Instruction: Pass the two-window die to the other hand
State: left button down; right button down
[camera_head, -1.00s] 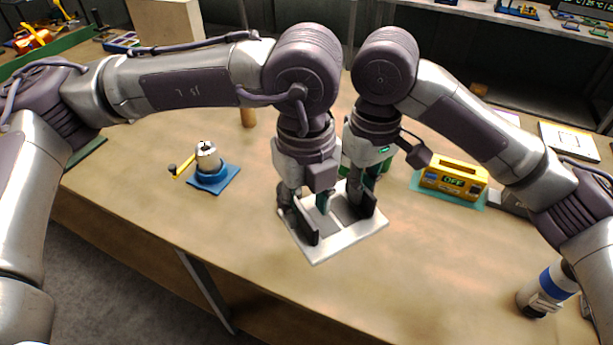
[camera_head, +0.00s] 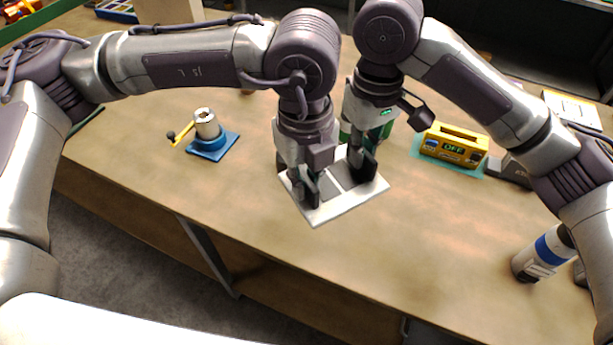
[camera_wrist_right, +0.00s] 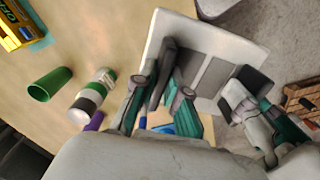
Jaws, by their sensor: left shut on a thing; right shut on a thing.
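The two-window die (camera_head: 339,207) is a flat white plate with two window openings, held above the table in the head view. My left gripper (camera_head: 307,188) is shut on its left part. My right gripper (camera_head: 363,164) is shut on its right part, so both hands hold it at once. In the right wrist view the die (camera_wrist_right: 225,48) fills the upper middle, pale with two grey windows. There my right gripper (camera_wrist_right: 165,85) grips one side, and my left gripper (camera_wrist_right: 240,95) shows at the other side. The far edge is partly hidden by the grippers.
A blue-based clamp device (camera_head: 208,140) with a yellow handle stands at left. A yellow box marked OFF (camera_head: 454,146) sits at right on a teal mat. A bottle with a blue band (camera_head: 543,254) is at front right. The table's front middle is clear.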

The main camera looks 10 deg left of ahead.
jog(key=shift+s+a, duration=0.1)
jog(key=c, duration=1.1)
grip_release()
jog(key=shift+c, duration=0.2)
